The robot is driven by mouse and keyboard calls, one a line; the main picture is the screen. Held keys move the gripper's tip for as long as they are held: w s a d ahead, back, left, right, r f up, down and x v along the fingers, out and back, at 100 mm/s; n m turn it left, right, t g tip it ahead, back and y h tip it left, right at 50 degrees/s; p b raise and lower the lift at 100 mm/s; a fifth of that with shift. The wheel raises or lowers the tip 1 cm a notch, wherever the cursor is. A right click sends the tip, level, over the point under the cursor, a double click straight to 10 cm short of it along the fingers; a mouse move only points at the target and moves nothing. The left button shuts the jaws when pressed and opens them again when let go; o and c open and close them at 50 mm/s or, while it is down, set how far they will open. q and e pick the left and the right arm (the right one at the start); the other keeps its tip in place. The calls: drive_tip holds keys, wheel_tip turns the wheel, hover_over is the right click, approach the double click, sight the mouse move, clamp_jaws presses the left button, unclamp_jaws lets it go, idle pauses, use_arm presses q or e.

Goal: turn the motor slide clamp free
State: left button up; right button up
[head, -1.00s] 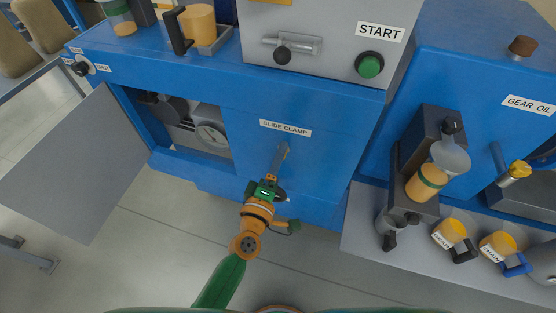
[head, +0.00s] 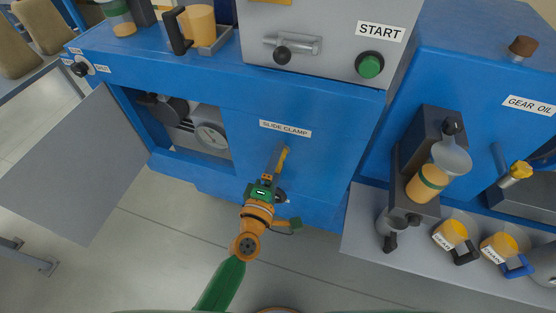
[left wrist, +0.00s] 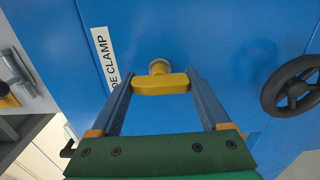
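The slide clamp has a yellow crossbar handle (left wrist: 150,86) on a round grey stem, on the blue front panel below the "SLIDE CLAMP" label (head: 285,128). In the left wrist view the bar spans the gap between the two grey fingers of my left gripper (left wrist: 160,80), and its ends look to be touching them. In the head view my left gripper (head: 279,152) reaches up to the panel. The yellow bar (head: 283,158) shows there beside a finger, mostly hidden. My right gripper is not in view.
A black handwheel (left wrist: 294,86) sits to the right of the clamp in the left wrist view. A shelf with labelled mugs (head: 450,234) is at the right.

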use_arm(q)
drive_tip(key=shift+o, duration=1.4)
drive_tip(key=v, duration=0.7)
drive_tip(key=s+a+f+m+g+y, duration=0.1)
drive_tip(key=s+a+f+m+g, duration=0.2)
drive_tip(key=f, duration=0.6)
drive_tip(key=s+a+f+m+g, duration=0.1)
drive_tip(key=s+f+m+g, duration=0.25)
drive_tip(key=f, duration=0.55)
drive_tip(key=s+a+f+m+g+y, duration=0.15)
drive_tip(key=s+f+m, duration=0.25)
drive_tip(key=f, duration=0.5)
drive_tip(key=s+a+f+m+g+y, duration=0.1)
drive_tip(key=s+a+f+m+g, duration=0.2)
drive_tip(key=s, duration=0.6)
drive_tip(key=s+a+f+m+g+y, duration=0.2)
drive_tip(key=s+a+f+g, duration=0.3)
drive_tip(key=s, duration=0.5)
drive_tip(key=a+f+m, duration=0.1)
drive_tip(key=a+f, duration=0.1)
drive_tip(key=a, duration=0.1)
drive_tip(key=shift+s+a+f+m, duration=0.15)
drive_tip(key=shift+s+f+m, duration=0.05)
drive_tip(key=shift+f+m, duration=0.15)
